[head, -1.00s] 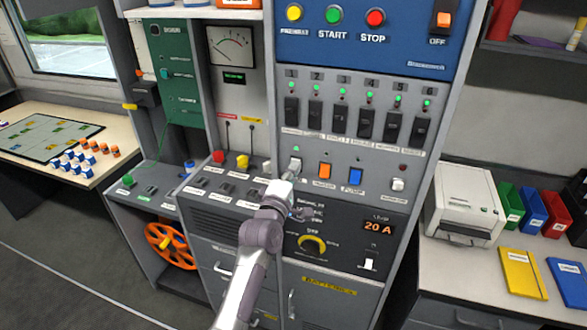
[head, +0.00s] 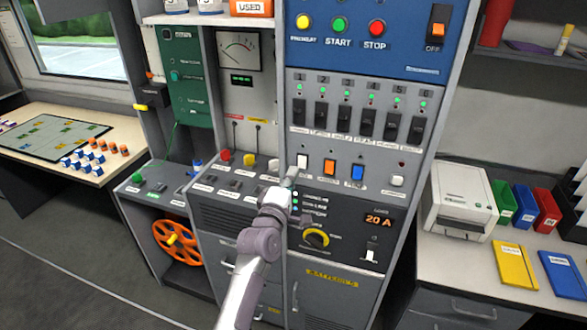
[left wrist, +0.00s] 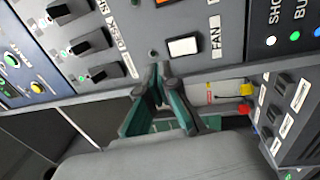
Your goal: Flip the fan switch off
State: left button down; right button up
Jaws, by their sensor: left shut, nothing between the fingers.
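The fan switch (head: 302,161) is a white rocker in the row with an orange and a blue rocker on the grey panel. In the left wrist view it is the white rocker (left wrist: 183,46) beside the FAN label. A small round lamp (left wrist: 152,53) beside it looks dark. My left gripper (head: 289,176) is shut and empty, just below and left of the switch in the head view. In the left wrist view its closed fingertips (left wrist: 160,72) are close to the switch but appear apart from it. My right gripper is not in view.
Several black breakers (head: 344,119) with green lamps are above the switch row. A yellow knob (head: 316,238) is below, and red, yellow and white plugs (head: 249,160) stand on the console to the left. A white printer (head: 460,198) sits on the right counter.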

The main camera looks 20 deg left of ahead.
pick_arm(q)
jog(key=s+p, duration=0.4)
jog(key=s, duration=0.2)
jog(key=shift+s+r, duration=0.15)
jog(key=shift+s, duration=0.25)
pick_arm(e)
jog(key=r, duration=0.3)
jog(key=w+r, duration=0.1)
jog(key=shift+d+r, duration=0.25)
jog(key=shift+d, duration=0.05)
pick_arm(q)
jog(key=shift+s, duration=0.1)
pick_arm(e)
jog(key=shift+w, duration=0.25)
